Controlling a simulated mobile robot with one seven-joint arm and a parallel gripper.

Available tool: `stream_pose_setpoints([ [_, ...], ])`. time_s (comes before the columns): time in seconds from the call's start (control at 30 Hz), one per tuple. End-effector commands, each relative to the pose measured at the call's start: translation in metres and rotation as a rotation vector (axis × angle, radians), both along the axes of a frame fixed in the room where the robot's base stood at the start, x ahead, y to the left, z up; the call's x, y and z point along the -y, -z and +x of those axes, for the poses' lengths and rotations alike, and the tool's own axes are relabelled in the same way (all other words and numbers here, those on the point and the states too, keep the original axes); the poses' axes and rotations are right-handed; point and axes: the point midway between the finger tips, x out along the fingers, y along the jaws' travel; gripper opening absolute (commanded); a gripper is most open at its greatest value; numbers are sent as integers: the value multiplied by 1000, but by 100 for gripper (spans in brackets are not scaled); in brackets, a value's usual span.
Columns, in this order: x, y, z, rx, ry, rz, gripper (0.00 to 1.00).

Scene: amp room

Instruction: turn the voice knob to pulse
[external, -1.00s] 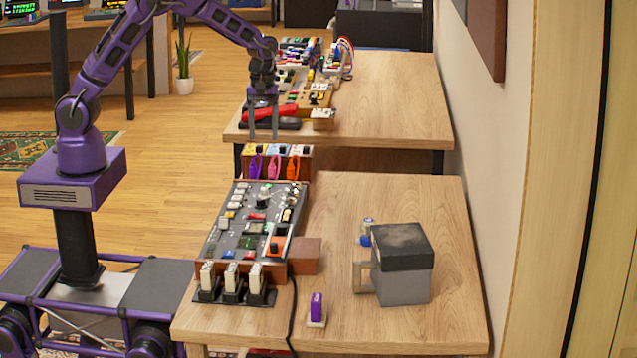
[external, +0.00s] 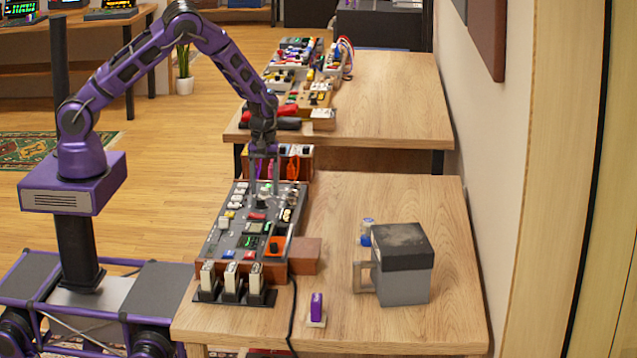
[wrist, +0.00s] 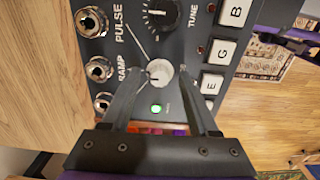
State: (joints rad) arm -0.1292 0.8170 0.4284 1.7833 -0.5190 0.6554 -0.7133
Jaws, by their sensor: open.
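The control panel (external: 235,235) lies on the near table. In the wrist view, a pale round knob (wrist: 160,72) sits on it, with the printed words PULSE (wrist: 118,22) and RAMP (wrist: 128,68) to its left and a thin line running up from it toward PULSE. The knob also shows on the panel in the external view (external: 263,199). My gripper (external: 264,188) points down over the panel's far part. In the wrist view my gripper (wrist: 160,82) is open, with one finger on each side of the pale knob. I cannot tell whether either finger touches it.
A black knob (wrist: 160,12) marked TUNE, several metal jacks (wrist: 92,22) and white lettered keys (wrist: 213,84) are close by. A green light (wrist: 157,109) glows near the knob.

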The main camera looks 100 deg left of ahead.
Motion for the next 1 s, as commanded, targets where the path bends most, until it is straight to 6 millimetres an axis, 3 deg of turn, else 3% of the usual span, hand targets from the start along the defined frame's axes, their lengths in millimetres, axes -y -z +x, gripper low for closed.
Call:
stream_pose_setpoints([
  [0.17,0,0,0,1,0,0,61],
  [0.5,0,0,0,0,0,0,1],
  [1.0,0,0,0,2,62,-1,0],
])
